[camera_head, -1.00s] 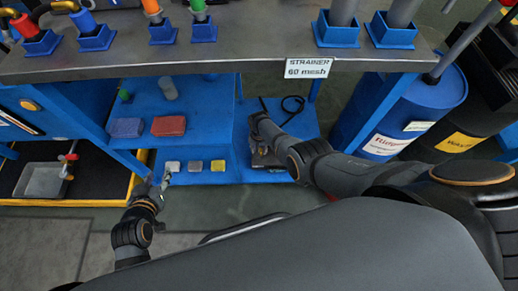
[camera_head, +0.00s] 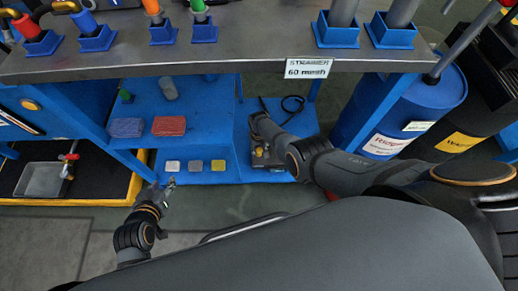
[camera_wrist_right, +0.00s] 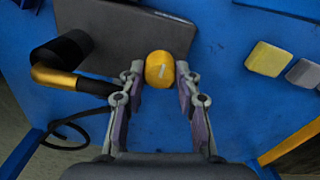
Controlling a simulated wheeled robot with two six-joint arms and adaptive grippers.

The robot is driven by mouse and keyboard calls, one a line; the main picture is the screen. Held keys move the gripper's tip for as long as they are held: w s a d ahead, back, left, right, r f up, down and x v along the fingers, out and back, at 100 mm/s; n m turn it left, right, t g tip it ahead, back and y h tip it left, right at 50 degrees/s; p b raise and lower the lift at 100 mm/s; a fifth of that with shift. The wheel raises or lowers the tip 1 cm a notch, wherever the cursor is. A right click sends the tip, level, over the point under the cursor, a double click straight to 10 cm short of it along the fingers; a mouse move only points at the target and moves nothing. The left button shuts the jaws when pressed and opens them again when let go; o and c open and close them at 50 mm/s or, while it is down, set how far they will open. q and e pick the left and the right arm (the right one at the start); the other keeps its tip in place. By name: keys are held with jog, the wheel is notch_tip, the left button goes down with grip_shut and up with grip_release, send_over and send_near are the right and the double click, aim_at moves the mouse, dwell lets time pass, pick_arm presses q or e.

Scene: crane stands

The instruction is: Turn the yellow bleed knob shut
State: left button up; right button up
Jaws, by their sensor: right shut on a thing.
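The yellow bleed knob (camera_wrist_right: 159,70) shows in the right wrist view as a round cap with a short pale mark on top. It sits at the edge of a dark grey block (camera_wrist_right: 115,32). My right gripper (camera_wrist_right: 160,78) has one finger on each side of the knob and is shut on it. In the head view my right wrist and arm cover much of the block, and the knob is not clear there. My left gripper (camera_head: 170,184) is small in the head view, in front of the blue shelf's edge and away from the knob. Its opening is too small to judge.
Several small sponge-like blocks, one yellow (camera_head: 218,165), sit on the blue shelf (camera_head: 205,177). The metal table edge (camera_head: 230,64) overhangs it. A blue drum (camera_head: 428,105) stands to the right.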

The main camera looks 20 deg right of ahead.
aim_at(259, 151)
pick_arm(q)
jog(key=shift+w+r, duration=0.1)
jog(key=shift+w, duration=0.05)
pick_arm(e)
jog(key=shift+s, duration=0.1)
jog(key=o, duration=0.8)
pick_arm(q)
jog(key=shift+w+r, duration=0.3)
jog(key=shift+r, duration=0.05)
pick_arm(e)
jog(key=o, duration=0.4)
jog(key=shift+c, duration=0.2)
jog(key=shift+r, duration=0.1)
pick_arm(q)
jog(key=shift+s+f, duration=0.2)
pick_arm(e)
notch_tip(259, 151, up, 12)
jog(key=shift+f, duration=0.2)
